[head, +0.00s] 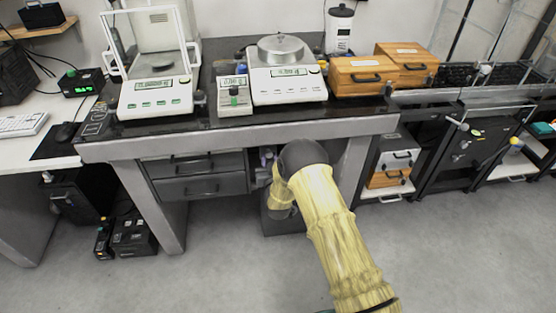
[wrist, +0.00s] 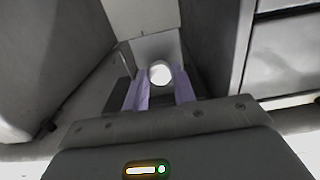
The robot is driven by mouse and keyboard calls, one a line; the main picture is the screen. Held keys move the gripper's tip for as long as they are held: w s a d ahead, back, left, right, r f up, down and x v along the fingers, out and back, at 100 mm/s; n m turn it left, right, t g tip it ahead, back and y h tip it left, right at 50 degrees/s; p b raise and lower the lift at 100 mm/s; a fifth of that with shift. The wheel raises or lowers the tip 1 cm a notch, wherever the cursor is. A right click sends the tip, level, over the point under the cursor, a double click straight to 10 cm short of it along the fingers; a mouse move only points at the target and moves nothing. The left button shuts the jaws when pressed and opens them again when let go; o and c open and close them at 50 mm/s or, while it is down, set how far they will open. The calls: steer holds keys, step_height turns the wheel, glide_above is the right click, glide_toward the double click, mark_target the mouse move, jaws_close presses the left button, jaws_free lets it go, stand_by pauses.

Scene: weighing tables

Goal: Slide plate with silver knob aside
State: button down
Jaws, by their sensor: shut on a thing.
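My gripper (wrist: 160,88) has two pale purple fingers in the wrist view. They are shut on a round, bright silver knob (wrist: 160,72). Behind the knob is a light grey surface (wrist: 155,45), which looks like the plate; its edges are hard to make out. In the head view my arm reaches under the front of the weighing table, and only a small part of my gripper (head: 267,158) shows beside the drawers. My arm hides the knob and plate there.
Grey drawers (head: 200,177) are just left of my gripper under the table. A dark box (head: 283,222) stands on the floor below it. Balances (head: 287,88) and wooden boxes (head: 362,76) stand on the dark tabletop above. The floor in front is clear.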

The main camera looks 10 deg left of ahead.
steer(key=c, duration=1.1)
jaws_free()
steer(key=shift+c, duration=0.2)
steer(key=shift+s, duration=0.1)
steer(key=p+v, duration=0.2)
steer(key=v, duration=1.5)
steer(key=shift+s+r, duration=0.1)
steer(key=shift+r, duration=0.05)
